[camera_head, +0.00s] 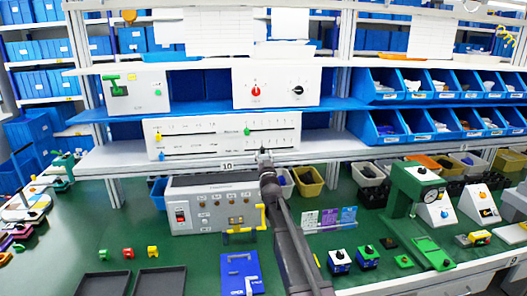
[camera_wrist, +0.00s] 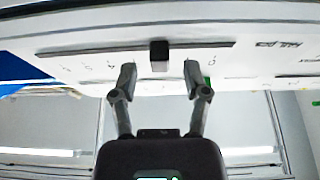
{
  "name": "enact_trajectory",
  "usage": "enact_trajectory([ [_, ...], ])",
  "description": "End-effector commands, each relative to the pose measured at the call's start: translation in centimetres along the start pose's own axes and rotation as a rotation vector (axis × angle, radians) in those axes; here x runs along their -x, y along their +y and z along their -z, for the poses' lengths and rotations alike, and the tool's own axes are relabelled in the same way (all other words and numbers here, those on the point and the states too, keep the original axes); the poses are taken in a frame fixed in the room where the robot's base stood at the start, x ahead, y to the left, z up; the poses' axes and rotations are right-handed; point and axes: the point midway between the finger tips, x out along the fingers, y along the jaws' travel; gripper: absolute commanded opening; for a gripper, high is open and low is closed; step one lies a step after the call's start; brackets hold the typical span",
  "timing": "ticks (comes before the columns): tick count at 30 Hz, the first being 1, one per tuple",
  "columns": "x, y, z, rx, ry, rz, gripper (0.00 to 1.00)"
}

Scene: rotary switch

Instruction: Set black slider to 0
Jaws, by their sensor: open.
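The black slider (camera_wrist: 159,55) is a small dark block on a long grey slot in the white slider panel (camera_wrist: 270,65). In the wrist view it sits right of the slot's middle. Small scale marks run along the slot, with what looks like a 0 near its right end. My gripper (camera_wrist: 158,67) is open, with one fingertip on each side of the black slider and gaps between.
A box with red and black rotary knobs (camera_head: 277,88) stands on the shelf above. A grey control box (camera_head: 212,205) with a yellow handle stands below. Blue bins (camera_head: 385,88) are at right.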

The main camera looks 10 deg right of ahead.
Motion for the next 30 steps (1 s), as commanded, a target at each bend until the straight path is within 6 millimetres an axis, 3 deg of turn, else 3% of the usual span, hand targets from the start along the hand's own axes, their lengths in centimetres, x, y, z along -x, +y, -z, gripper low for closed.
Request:
enact_trajectory([
  [4, -0.98, 0.01, 0.03, 0.000, 0.000, 0.000, 0.60],
  [15, -1.08, 0.00, -0.01, 0.000, 0.000, 0.000, 0.60],
  [21, -1.08, 0.00, -0.01, 0.000, 0.000, 0.000, 0.01],
  [30, -1.11, 0.16, -0.01, 0.001, 0.001, -0.003, 0.00],
])
